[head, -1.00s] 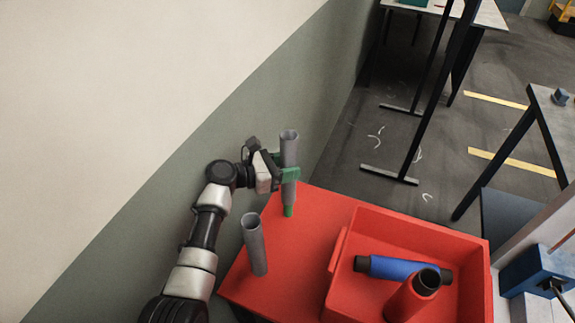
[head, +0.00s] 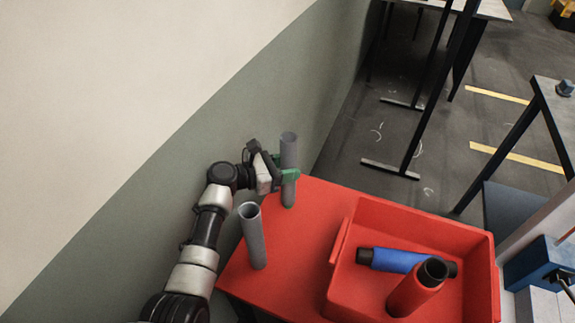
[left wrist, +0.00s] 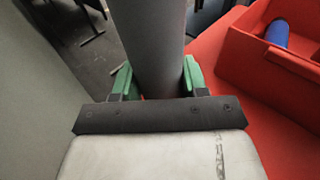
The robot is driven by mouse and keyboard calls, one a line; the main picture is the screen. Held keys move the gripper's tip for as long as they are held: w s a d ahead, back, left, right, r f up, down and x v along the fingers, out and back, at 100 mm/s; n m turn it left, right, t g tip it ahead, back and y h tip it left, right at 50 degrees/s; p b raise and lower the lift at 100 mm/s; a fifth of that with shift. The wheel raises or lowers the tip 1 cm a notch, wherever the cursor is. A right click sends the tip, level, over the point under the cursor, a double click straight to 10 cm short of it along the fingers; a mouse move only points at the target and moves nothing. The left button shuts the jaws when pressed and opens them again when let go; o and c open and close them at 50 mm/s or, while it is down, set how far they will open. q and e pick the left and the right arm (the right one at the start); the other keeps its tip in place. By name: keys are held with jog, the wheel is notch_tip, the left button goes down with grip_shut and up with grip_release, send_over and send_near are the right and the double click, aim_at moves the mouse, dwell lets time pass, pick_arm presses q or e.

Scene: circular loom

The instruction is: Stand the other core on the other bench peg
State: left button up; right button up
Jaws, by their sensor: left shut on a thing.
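A grey tubular core (head: 289,152) stands upright near the far left corner of the red bench top. My left gripper (head: 289,176) is shut on this core, its green fingers on either side of it. In the left wrist view the core (left wrist: 152,45) rises between the green fingers. The other grey core (head: 253,237) stands upright nearer the front left edge of the bench; any peg inside it is hidden. My right gripper is not in view.
A red bin (head: 343,250) on the bench top (head: 315,222) holds a blue roll (head: 398,260) and a red roll (head: 412,293) with dark ends. The wall (head: 200,130) is close on the left. A blue object (head: 535,262) is at the right edge.

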pick_arm(q)
jog(key=shift+f, duration=0.35)
dwell(0.3)
jog(key=shift+f+b, duration=0.25)
jog(key=shift+b, duration=0.1)
jog(key=o, duration=1.1)
